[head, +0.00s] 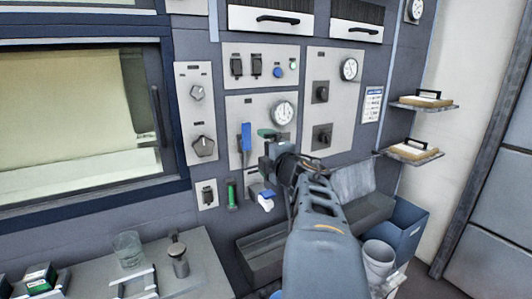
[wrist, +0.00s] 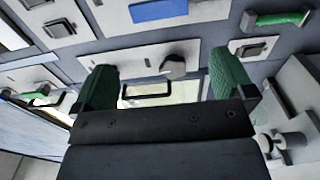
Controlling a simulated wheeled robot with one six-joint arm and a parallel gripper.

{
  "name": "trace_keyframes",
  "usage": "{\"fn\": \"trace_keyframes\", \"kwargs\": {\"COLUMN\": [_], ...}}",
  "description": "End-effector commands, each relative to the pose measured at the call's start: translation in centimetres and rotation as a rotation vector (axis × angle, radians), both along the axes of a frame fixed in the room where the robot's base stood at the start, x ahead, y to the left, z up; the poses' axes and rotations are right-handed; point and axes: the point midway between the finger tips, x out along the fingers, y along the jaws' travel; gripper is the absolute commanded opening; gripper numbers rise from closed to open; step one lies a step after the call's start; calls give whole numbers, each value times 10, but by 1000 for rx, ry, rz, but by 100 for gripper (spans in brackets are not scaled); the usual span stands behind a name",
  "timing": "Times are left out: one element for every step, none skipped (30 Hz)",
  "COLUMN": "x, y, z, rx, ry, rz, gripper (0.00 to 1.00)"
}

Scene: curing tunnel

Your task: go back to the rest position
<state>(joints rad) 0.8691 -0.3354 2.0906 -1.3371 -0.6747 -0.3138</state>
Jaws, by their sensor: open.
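My gripper (wrist: 166,80) is open and empty in the wrist view, with its green finger pads spread well apart. In the head view my gripper (head: 266,148) is in front of the grey control panel (head: 235,106), close to a blue lever handle (head: 246,137). My arm reaches up from the bottom of that view and hides part of the lower panel. I cannot tell from the frames whether a finger touches the panel. No rest position is marked in either view.
A round gauge (head: 283,112), knobs and switches cover the panel. A window (head: 85,120) is at left. Below are a bench with a glass beaker (head: 128,249), a blue bin (head: 405,228) and a white bucket (head: 378,258). Two small shelves (head: 410,157) jut out at right.

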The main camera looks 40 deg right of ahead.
Motion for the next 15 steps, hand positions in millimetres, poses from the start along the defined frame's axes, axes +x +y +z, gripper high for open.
{"fn": "trace_keyframes", "kwargs": {"x": [0,0,0,0,0,0,0,0,0,0,0,-1,-2,-3,-5], "y": [0,0,0,0,0,0,0,0,0,0,-2,-4,-8,-12,-20], "z": [0,0,0,0,0,0,0,0,0,0,0,-1,-2,-2,-4], "rx": [0,0,0,0,0,0,0,0,1,5,9,17,26,42,76], "ry": [0,0,0,0,0,0,0,0,0,-1,0,2,4,1,-5], "rz": [0,0,0,0,0,0,0,0,0,-2,-8,-25,-44,-71,-116], "gripper": [100,100,100,100,100,100,100,100,100,100,100,100,100,100,100]}}
